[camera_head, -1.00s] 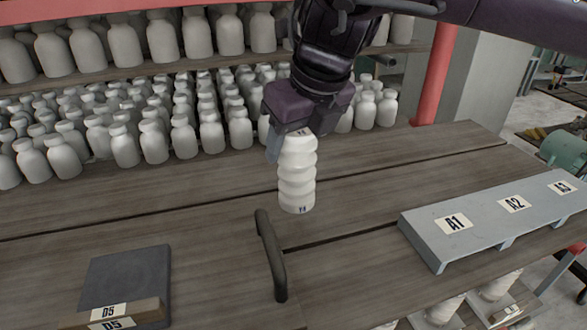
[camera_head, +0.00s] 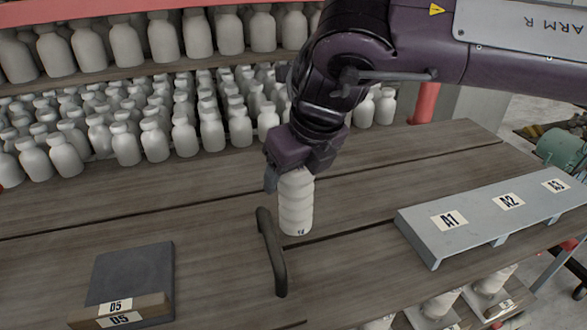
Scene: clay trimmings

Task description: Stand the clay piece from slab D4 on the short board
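A pale, ribbed clay piece (camera_head: 295,207) is upright in my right gripper (camera_head: 293,168), which is shut on its top from above. The piece hangs over or near the wooden bench, just right of the dark curved handle; I cannot tell whether its base touches the wood. A small dark mark shows at its lower edge. A dark slab (camera_head: 133,271) labelled D5 lies at the front left with nothing on it. A grey board (camera_head: 470,232) labelled A1, A2 and A3 lies at the right, empty. Slab D4 is not identifiable. My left gripper is not in view.
A dark curved handle (camera_head: 272,252) stands up from the bench (camera_head: 190,225) close left of the clay piece. Shelves of pale bottles (camera_head: 155,140) line the back. More clay pieces (camera_head: 441,304) sit on a lower level below the grey board. Bench between piece and board is clear.

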